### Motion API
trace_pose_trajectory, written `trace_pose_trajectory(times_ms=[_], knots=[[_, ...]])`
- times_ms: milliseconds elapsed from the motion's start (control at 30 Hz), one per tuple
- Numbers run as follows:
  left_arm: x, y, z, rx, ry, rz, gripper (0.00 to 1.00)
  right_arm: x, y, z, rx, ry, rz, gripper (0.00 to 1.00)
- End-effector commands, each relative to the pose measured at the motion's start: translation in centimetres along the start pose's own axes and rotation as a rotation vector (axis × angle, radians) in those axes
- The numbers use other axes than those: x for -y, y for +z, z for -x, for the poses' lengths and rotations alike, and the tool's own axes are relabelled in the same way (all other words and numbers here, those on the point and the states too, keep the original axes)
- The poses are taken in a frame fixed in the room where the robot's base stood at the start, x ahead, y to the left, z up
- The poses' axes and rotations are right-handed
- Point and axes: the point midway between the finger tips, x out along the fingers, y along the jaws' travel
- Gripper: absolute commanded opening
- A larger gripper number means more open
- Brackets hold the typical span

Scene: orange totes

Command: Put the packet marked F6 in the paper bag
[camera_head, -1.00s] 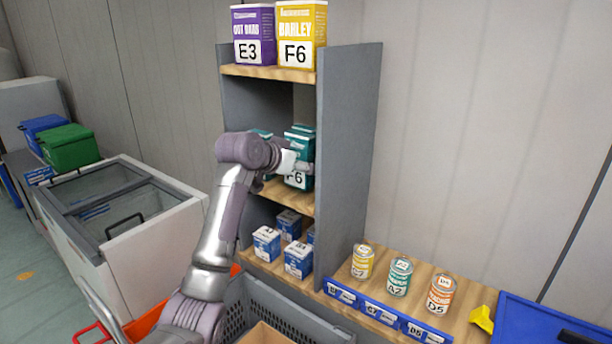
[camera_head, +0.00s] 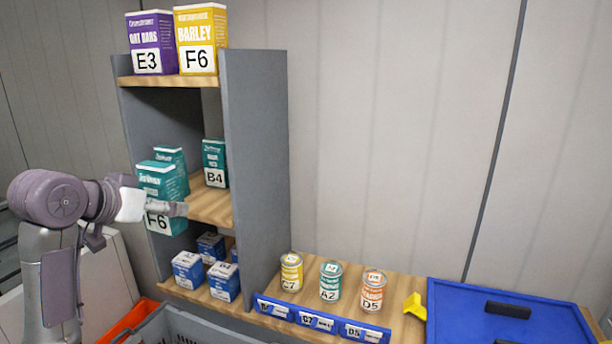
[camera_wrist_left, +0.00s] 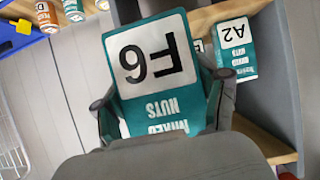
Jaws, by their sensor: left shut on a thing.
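A teal packet marked F6 (camera_head: 158,178) is between the fingers of my left gripper (camera_head: 165,207), in front of the shelf unit's middle level. In the left wrist view the same packet (camera_wrist_left: 155,75) fills the middle, its label upside down, with a finger on each side. My left gripper is shut on it. A yellow barley box (camera_head: 201,40), also marked F6, stands on the top shelf. No paper bag can be made out now. My right gripper is not in view.
Teal packet B4 (camera_head: 214,162) stands on the middle shelf (camera_head: 211,206); blue boxes (camera_head: 223,281) sit below. Cans (camera_head: 330,282) stand on the wooden counter to the right, beside a blue lid (camera_head: 505,318). A grey crate (camera_head: 190,330) is at the bottom edge.

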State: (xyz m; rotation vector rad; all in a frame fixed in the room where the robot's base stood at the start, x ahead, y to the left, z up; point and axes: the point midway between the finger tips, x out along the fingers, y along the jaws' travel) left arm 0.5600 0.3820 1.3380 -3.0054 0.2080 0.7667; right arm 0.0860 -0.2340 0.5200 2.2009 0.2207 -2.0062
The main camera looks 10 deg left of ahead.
Motion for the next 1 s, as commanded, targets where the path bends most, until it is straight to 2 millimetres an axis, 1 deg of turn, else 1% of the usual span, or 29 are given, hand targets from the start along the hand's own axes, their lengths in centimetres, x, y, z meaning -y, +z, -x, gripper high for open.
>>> trace_pose_trajectory(times_ms=[67,167,267,400,600,700,833,1000], knots=[[-0.5,0.3,-0.3,0.001,-0.005,0.0,0.32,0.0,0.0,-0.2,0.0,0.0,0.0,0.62],[-2.1,1.2,-1.3,0.003,-0.023,0.007,0.32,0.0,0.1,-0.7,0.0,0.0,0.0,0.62],[-4.5,2.7,-2.5,0.002,-0.05,0.02,0.32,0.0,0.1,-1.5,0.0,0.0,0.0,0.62],[-8.7,5.1,-4.1,0.001,-0.087,0.04,0.32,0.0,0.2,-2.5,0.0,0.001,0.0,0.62],[-14.0,8.7,-5.3,-0.001,-0.117,0.057,0.32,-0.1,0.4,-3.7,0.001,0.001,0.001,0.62],[-16.2,10.3,-5.6,-0.001,-0.122,0.061,0.32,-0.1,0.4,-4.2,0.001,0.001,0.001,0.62],[-18.1,11.8,-5.6,-0.002,-0.122,0.063,0.32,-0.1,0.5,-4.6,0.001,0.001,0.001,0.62],[-19.3,12.7,-5.5,-0.002,-0.122,0.066,0.32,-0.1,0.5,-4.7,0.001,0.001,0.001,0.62]])
